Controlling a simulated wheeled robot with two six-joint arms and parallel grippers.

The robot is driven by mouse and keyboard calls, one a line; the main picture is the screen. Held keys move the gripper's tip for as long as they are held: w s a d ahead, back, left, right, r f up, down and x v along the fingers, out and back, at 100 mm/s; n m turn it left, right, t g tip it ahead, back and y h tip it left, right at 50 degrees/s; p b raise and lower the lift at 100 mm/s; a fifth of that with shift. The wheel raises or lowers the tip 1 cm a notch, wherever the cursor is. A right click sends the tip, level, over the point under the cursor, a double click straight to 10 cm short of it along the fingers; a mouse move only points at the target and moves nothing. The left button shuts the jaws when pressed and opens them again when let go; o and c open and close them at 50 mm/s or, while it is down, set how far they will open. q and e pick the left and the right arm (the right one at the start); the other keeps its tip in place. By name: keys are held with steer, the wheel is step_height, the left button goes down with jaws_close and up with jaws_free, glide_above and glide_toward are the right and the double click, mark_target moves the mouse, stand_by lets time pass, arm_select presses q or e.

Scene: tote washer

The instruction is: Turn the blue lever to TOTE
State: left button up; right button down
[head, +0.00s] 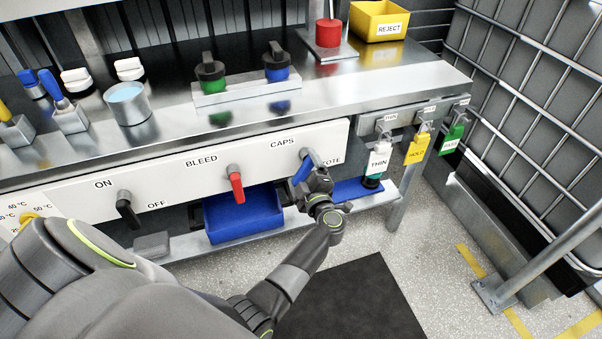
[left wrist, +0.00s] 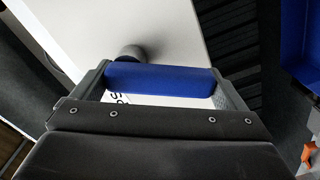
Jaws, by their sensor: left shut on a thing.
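The blue lever (head: 302,171) is on the white panel (head: 270,157), at its right end, between the label CAPS at upper left and the label TOTE at right. Its handle slants down and a little left from its pivot. My left gripper (head: 307,181) is at the handle, shut on it. In the left wrist view the blue handle (left wrist: 160,79) lies across between the two fingers of my left gripper (left wrist: 160,86), with the grey pivot behind it. Part of the TOTE label is hidden. My right gripper is not in view.
A red lever (head: 236,184) and a black lever (head: 128,209) are on the same panel to the left. A blue bin (head: 243,215) sits below the panel. THIN, HOLD and green tags (head: 453,140) hang at right. The floor in front is clear around a black mat (head: 355,305).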

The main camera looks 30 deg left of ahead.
arm_select(q)
steer(key=n, duration=0.1)
steer(key=n+b, duration=0.1)
steer(key=n, duration=0.1)
steer(key=shift+w+d+f+b, duration=0.35)
steer(key=shift+w+d+n+b, duration=0.15)
steer(key=shift+n+b, duration=0.15)
steer(key=shift+n, duration=0.4)
steer(key=shift+w+d+n+b, duration=0.15)
steer(key=shift+n+b, duration=0.1)
steer(key=shift+n, duration=0.45)
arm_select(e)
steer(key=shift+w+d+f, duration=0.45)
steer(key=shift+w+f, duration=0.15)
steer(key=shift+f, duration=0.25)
arm_select(q)
steer(key=shift+a, duration=0.1)
steer(key=shift+r, duration=0.1)
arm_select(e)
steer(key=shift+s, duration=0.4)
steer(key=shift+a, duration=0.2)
